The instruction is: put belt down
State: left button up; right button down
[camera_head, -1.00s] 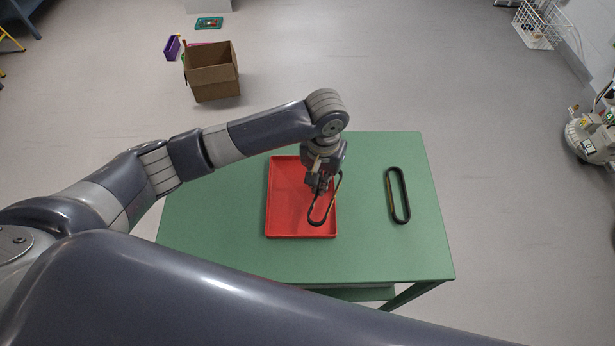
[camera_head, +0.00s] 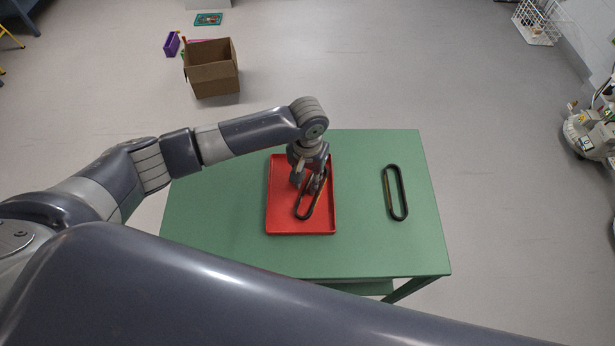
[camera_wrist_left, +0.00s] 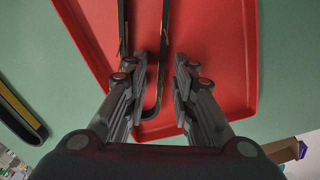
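A black belt (camera_head: 303,213), a long loop, lies slightly slanted in the red tray (camera_head: 328,220) on the green table. My left gripper (camera_head: 313,186) is above and beside its far part, low over the tray. In the left wrist view the gripper (camera_wrist_left: 168,64) has its fingers apart; one strand of the belt (camera_wrist_left: 164,38) runs between them, close to the left finger, which hides part of it. A second black belt (camera_head: 404,205) lies on the table to the right of the tray. My right gripper is out of view.
The green table (camera_head: 235,256) has free room around the tray and between the tray and the second belt. A cardboard box (camera_head: 212,78) stands on the floor behind. My own arm link crosses the foreground.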

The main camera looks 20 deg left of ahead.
aim_at(308, 182)
pick_arm(q)
notch_tip(308, 182, up, 12)
jog(key=b, duration=0.1)
jog(key=shift+b, duration=0.35)
dwell(0.7)
